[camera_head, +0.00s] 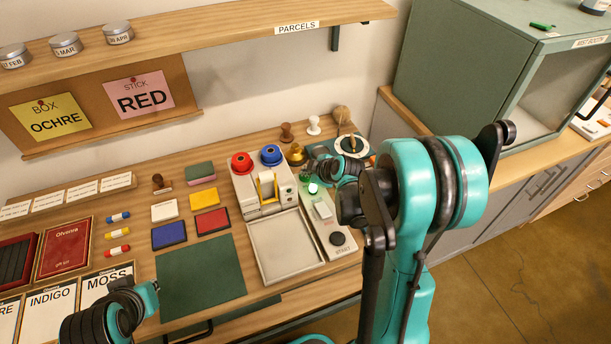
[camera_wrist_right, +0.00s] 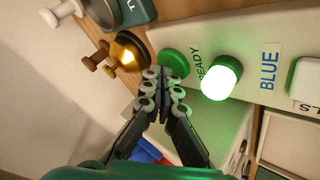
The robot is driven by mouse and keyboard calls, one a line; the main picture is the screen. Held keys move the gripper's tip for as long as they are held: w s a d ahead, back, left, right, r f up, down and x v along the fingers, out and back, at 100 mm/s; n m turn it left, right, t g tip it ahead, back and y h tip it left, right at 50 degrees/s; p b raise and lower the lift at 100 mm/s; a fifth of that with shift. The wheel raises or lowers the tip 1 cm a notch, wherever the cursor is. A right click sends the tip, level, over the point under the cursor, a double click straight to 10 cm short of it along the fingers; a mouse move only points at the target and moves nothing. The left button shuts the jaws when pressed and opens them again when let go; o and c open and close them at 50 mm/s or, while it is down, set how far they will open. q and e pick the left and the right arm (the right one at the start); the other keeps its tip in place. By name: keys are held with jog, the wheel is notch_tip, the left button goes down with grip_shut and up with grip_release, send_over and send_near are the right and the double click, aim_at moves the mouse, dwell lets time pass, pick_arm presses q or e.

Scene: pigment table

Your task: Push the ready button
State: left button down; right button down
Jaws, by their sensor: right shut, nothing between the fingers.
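The ready button is a round green button (camera_wrist_right: 174,62) beside the word READY on a pale console in the right wrist view. A brightly glowing green lamp (camera_wrist_right: 221,77) sits next to it; the lamp also shows in the head view (camera_head: 313,188). My right gripper (camera_wrist_right: 164,74) is shut and empty, its fingertips at the lower edge of the button. I cannot tell whether they touch it. In the head view the right gripper (camera_head: 316,168) reaches over the console's far end (camera_head: 330,222) and partly hides it. Only part of my left arm shows, at the lower left.
A brass-coloured object (camera_wrist_right: 127,51) and small stamps stand near the button. A machine with a red knob (camera_head: 242,163) and a blue knob (camera_head: 271,155) stands left of the console. A black start button (camera_head: 338,239) is at the near end. The green mat (camera_head: 200,275) is clear.

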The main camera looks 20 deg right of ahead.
jog(key=shift+r+p, duration=0.65)
jog(key=shift+r, duration=0.2)
notch_tip(320, 180, up, 6)
jog(key=p, duration=0.4)
dwell(0.4)
